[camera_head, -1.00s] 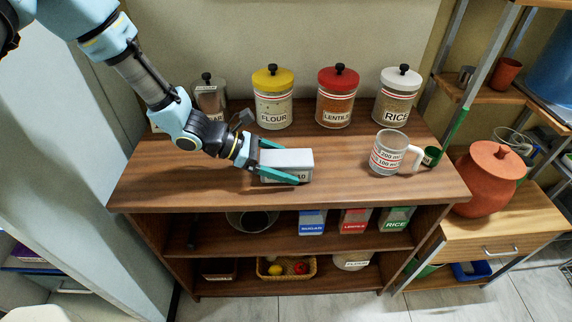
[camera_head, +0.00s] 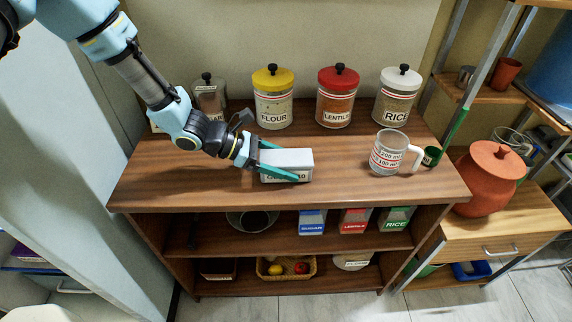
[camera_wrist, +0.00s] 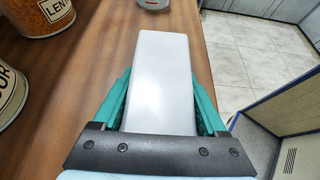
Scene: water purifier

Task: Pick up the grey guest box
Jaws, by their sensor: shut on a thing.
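The grey guest box (camera_head: 292,160) is a pale grey-white block with a label on its front side, partly covered by a finger. It is on the wooden counter top in the head view. I cannot tell whether it touches the wood or is just above it. My gripper (camera_head: 279,163) reaches in from the left, with its teal fingers along the box's two long sides. In the wrist view the box (camera_wrist: 160,80) lies between both fingers, and my gripper (camera_wrist: 161,108) is shut on it.
Behind stand the flour jar (camera_head: 273,98), lentils jar (camera_head: 336,97) and rice jar (camera_head: 396,95). A measuring cup (camera_head: 388,155) and a small green cup (camera_head: 431,157) stand to the right. The counter (camera_head: 345,192) is clear in front and between box and measuring cup.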

